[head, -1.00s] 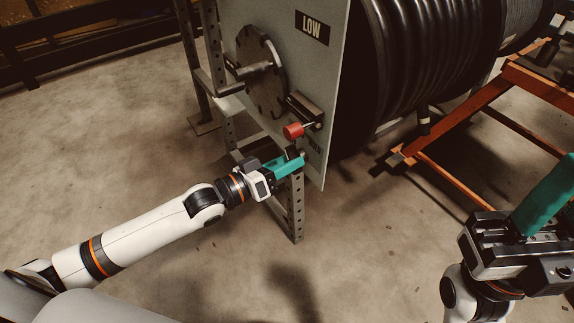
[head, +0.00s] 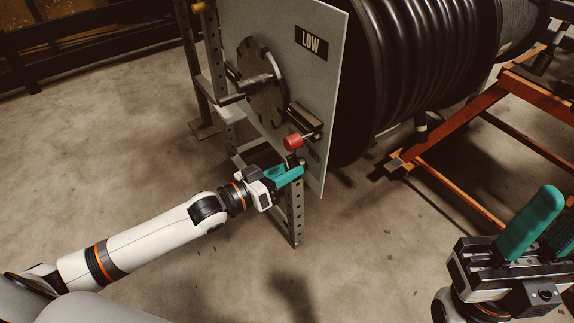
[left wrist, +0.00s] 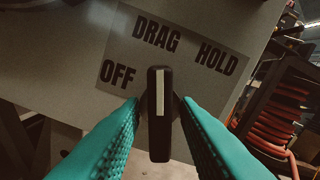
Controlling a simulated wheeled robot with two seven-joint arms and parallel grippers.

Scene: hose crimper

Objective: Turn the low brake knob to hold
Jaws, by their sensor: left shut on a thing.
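The low brake knob (left wrist: 159,112) is a black bar with a white stripe, on a grey panel. In the left wrist view its stripe points up toward DRAG on the label plate (left wrist: 172,52), with OFF to the left and HOLD to the right. My left gripper (left wrist: 158,118) is shut on the knob, one teal finger on each side. In the head view my left gripper (head: 292,171) is at the panel's lower edge, below a red ball handle (head: 292,142), and mostly hides the knob. My right gripper (head: 545,230) is apart from the panel, its teal fingers spread and empty.
The panel (head: 318,90) carries a LOW sign (head: 311,43) and a round hub with a crank (head: 262,82). A large black hose reel (head: 430,60) is behind it. An orange frame (head: 460,120) stands right. Open floor lies in front.

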